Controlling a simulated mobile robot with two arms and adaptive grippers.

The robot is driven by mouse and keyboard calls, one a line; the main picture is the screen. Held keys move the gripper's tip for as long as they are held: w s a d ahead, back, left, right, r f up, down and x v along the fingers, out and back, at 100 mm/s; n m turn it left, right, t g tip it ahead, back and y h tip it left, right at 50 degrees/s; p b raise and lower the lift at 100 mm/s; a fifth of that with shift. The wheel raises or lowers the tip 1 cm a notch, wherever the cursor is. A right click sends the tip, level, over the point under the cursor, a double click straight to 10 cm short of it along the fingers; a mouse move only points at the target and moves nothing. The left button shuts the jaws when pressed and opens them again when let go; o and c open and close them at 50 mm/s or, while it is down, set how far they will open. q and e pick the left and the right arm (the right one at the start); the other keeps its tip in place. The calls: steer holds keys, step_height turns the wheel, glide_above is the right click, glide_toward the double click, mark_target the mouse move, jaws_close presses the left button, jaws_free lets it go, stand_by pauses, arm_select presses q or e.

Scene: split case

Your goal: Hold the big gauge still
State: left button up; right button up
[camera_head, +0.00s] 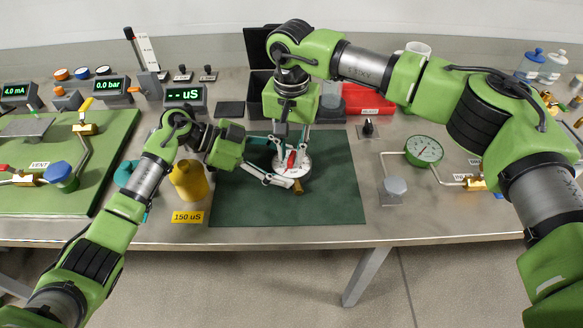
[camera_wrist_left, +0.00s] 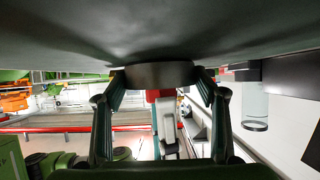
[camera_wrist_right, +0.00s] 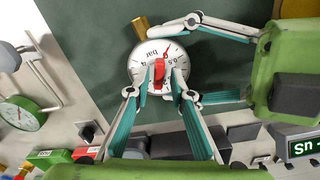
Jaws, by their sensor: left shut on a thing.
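The big gauge (camera_head: 306,166) lies face up on the dark green mat. Its white dial (camera_wrist_right: 139,76) reads "bar", and a brass stem (camera_wrist_right: 140,27) points away from my right wrist camera. My left gripper (camera_head: 277,164) reaches in from the left and is shut on the gauge's rim, one finger on each side. The left wrist view shows the grey rim (camera_wrist_left: 160,77) between both fingers. A red part (camera_wrist_right: 158,72) stands at the dial's middle. My right gripper (camera_wrist_right: 163,82) is above the dial, its fingertips on either side of the red part; whether they grip it is unclear.
A yellow bottle (camera_head: 189,182) stands behind the "150 uS" label, left of the mat (camera_head: 335,205). A red bin (camera_head: 367,101) is behind the mat. A green-dial gauge (camera_head: 424,150) on piping stands to the right. The mat's front is clear.

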arm_select(q)
steer(key=shift+s+a+f, duration=0.1)
steer(key=shift+s+f, duration=0.1)
steer(key=shift+f, duration=0.3)
arm_select(e)
steer(key=shift+r, duration=2.9)
steer(key=shift+d, duration=0.1)
arm_select(q)
steer(key=o, duration=1.4)
steer(key=shift+w+r, duration=0.1)
steer(key=shift+c, duration=0.2)
steer(key=shift+w+r, duration=0.1)
arm_select(e)
steer(key=shift+w, duration=0.1)
arm_select(q)
steer(key=shift+r, duration=0.1)
